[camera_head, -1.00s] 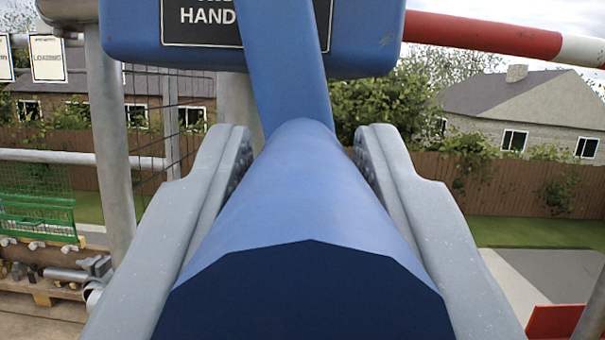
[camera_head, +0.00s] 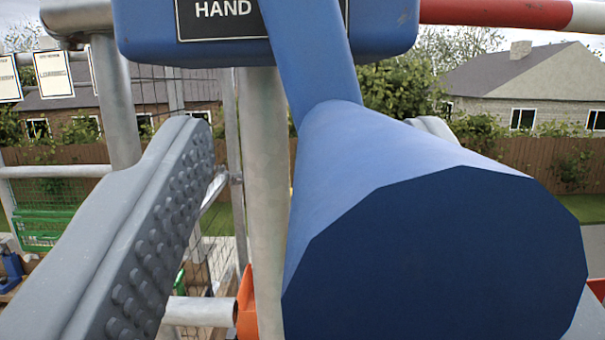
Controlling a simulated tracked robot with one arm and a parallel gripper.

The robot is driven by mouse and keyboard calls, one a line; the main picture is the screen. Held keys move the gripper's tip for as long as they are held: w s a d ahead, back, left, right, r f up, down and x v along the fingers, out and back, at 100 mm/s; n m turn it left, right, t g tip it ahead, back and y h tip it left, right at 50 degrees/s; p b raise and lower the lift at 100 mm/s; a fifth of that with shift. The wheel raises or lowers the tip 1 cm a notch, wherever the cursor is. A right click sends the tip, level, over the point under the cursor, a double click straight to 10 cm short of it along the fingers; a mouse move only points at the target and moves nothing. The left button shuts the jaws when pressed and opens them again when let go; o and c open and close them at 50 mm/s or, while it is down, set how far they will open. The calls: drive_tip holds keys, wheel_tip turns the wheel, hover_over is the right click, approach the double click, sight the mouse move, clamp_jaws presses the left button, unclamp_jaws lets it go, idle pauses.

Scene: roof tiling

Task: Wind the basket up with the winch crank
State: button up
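The winch crank handle (camera_head: 430,250) is a thick blue cylinder whose dark flat end faces me at the right of centre. A blue crank arm (camera_head: 310,55) rises from its far end, in front of the blue winch housing (camera_head: 385,30) with a black "HAND" label. My gripper (camera_head: 315,128) is open around the handle. Its left studded finger stands clear of the handle with a wide gap. Its right finger is mostly hidden behind the handle, so I cannot tell whether it touches. I cannot identify the basket in view.
A grey upright pole (camera_head: 265,190) stands behind the handle. A red and white bar (camera_head: 500,12) runs along the top right. Scaffold tubes, a green mesh (camera_head: 42,228) and an orange object (camera_head: 246,305) lie at the left and below. A fence and houses are beyond.

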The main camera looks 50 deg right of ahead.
drive_tip(key=shift+r, duration=0.1)
idle(0.4)
drive_tip(key=shift+s, duration=0.1)
drive_tip(key=p+v, duration=0.3)
drive_tip(key=v, duration=1)
drive_tip(key=shift+a+f, duration=0.3)
drive_tip(key=shift+f, duration=0.1)
drive_tip(key=shift+r, duration=0.1)
